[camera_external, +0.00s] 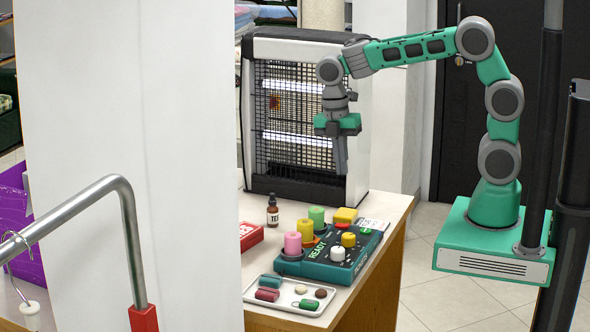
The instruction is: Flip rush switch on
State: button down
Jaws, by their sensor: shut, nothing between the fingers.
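A teal control box (328,257) with pale lettering sits on the counter, tilted toward the front. I cannot make out which part is the rush switch; labels are too small to read. My gripper (341,170) points down, shut and empty, in the air above the back of the box, in front of the heater, touching nothing that I can see.
A heater (258,100) with a wire grille stands behind. A small brown bottle (272,211), a red box (250,236) and a white tray (262,302) with small pieces surround the control box. A white pillar (130,150) and metal rail (128,210) block the left.

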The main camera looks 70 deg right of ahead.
aim_at(342, 224)
jog(key=f, duration=0.4)
jog(key=s+f+p, duration=0.1)
jog(key=f, duration=0.4)
jog(key=f+p, duration=0.1)
jog(key=f, duration=0.3)
jog(key=shift+s+f, duration=0.35)
jog(key=shift+f, duration=0.05)
jog(key=shift+s+f, duration=0.2)
jog(key=shift+f, duration=0.05)
jog(key=shift+w, duration=0.1)
jog(key=shift+w+r, duration=0.1)
jog(key=shift+w, duration=0.75)
jog(key=shift+s+r, duration=0.1)
jog(key=shift+r, duration=0.1)
